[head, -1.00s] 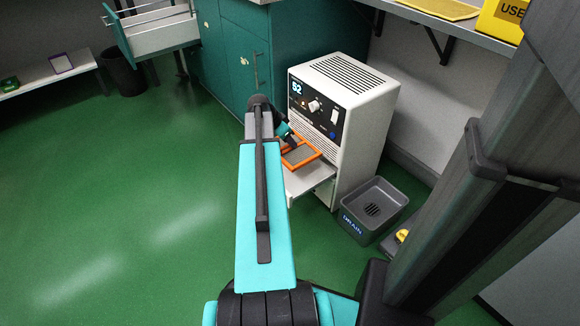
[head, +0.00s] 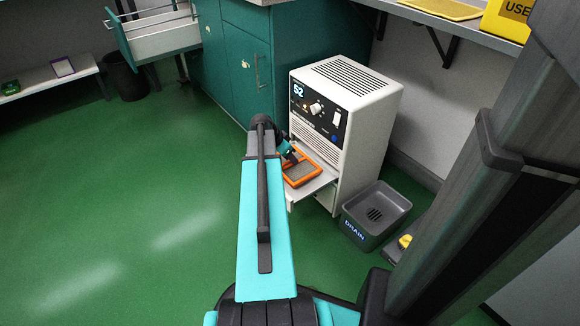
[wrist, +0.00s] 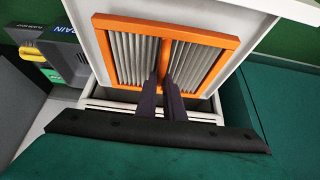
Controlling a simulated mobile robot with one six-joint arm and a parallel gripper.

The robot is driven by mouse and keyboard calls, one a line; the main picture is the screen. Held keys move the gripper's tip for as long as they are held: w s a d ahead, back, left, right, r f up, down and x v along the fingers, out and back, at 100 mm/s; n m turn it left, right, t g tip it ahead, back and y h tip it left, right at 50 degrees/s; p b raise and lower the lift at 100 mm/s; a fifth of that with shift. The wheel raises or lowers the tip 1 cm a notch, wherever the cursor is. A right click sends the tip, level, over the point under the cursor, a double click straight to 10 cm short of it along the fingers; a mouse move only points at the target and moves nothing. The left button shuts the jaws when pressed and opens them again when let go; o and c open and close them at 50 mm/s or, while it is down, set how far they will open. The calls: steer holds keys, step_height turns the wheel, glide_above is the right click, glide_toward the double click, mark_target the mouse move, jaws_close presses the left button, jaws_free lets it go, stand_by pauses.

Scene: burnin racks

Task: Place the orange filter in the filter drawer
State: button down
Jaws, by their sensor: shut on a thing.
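The orange filter (head: 302,170) has an orange frame with grey pleats. It also shows in the wrist view (wrist: 130,60), with an orange bar across its middle. My gripper (wrist: 165,78) is shut on that middle bar. The filter drawer (head: 318,186) is a pale tray pulled out from the front of the white machine marked 52. In the wrist view the drawer (wrist: 256,28) surrounds the filter, which appears over or in it. I cannot tell whether the filter touches the drawer floor. In the head view my arm hides part of the filter's left side.
The white machine (head: 352,105) stands beside teal cabinets (head: 240,65). A grey drain bin (head: 377,213) sits on the floor right of the drawer. A shelf (head: 450,22) runs above at the right. The green floor to the left is clear.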

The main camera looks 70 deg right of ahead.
steer(key=shift+f+b, duration=0.3)
steer(key=shift+f, duration=0.95)
steer(key=shift+f, duration=0.15)
steer(key=c, duration=1.9)
jaws_free()
steer(key=shift+o, duration=0.2)
steer(key=p+v, duration=0.4)
steer(key=v, duration=0.8)
